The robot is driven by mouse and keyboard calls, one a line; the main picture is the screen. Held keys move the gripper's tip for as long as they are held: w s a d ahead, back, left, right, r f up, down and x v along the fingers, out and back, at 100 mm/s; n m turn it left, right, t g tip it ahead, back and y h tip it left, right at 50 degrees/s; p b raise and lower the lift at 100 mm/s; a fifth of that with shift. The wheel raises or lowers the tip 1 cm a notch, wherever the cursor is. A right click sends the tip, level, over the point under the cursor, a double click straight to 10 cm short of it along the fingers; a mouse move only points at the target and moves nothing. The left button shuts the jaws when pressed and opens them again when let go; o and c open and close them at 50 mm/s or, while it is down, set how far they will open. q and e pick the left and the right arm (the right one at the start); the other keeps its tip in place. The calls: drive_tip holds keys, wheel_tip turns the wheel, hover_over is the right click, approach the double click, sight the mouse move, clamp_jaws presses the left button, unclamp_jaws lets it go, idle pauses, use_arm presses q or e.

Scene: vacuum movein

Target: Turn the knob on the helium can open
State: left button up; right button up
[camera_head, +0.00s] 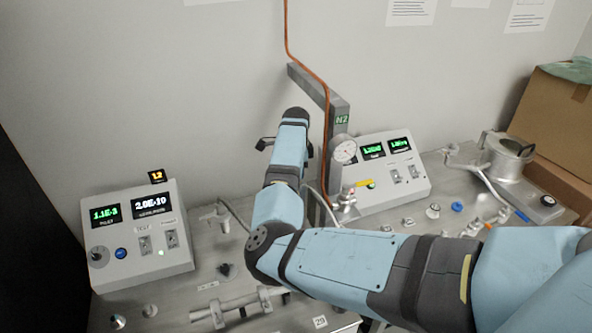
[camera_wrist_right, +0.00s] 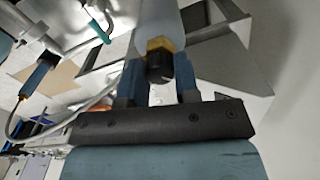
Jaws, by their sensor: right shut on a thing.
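A black knob (camera_wrist_right: 157,68) with a brass-coloured collar (camera_wrist_right: 159,45) sits at the end of a pale grey cylinder (camera_wrist_right: 157,18) in the right wrist view. My right gripper (camera_wrist_right: 159,78) has its two blue fingers on either side of the knob and is shut on it. I cannot make out the can or any helium label there. My left gripper is not in view.
A control box with green displays (camera_head: 140,235) stands at the left, another (camera_head: 385,165) behind the arm. A grey N2 post (camera_head: 325,100) with an orange hose (camera_head: 300,62) and a gauge (camera_head: 345,151) rise beside my wrist. A metal vessel (camera_head: 505,160) stands at the right.

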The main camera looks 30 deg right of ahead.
drive_tip(key=shift+r, duration=0.1)
drive_tip(key=o, duration=0.9)
drive_tip(key=shift+r, duration=0.35)
wheel_tip(320, 180, up, 13)
drive_tip(key=b, duration=0.3)
drive_tip(key=shift+d, duration=0.1)
